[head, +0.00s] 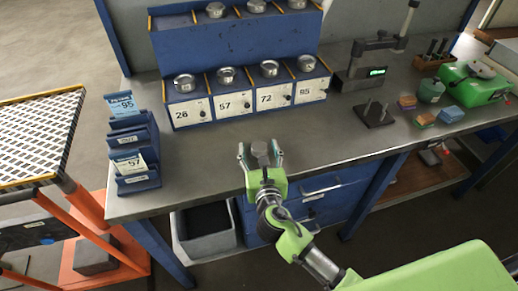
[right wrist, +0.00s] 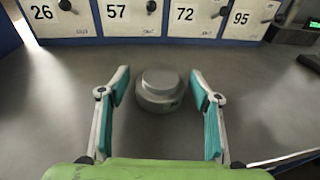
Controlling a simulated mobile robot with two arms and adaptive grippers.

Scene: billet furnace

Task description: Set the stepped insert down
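The stepped insert (right wrist: 160,91) is a grey metal piece with a narrower round top on a wider base. In the right wrist view it appears to rest upright on the grey workbench (right wrist: 255,95), beyond and between my fingers. My right gripper (right wrist: 157,90) is open, with a visible gap between each teal pad and the insert. In the head view the right gripper (head: 261,154) is near the bench's front edge, with the insert (head: 260,149) between its fingertips. My left gripper is not in view.
A blue rack (head: 240,48) with bays labelled 26, 57, 72 and 95 holds several metal inserts behind the gripper. Blue card holders (head: 134,152) stand at left. A gauge stand (head: 362,72), pegged block (head: 375,113) and green machine (head: 472,88) stand at right.

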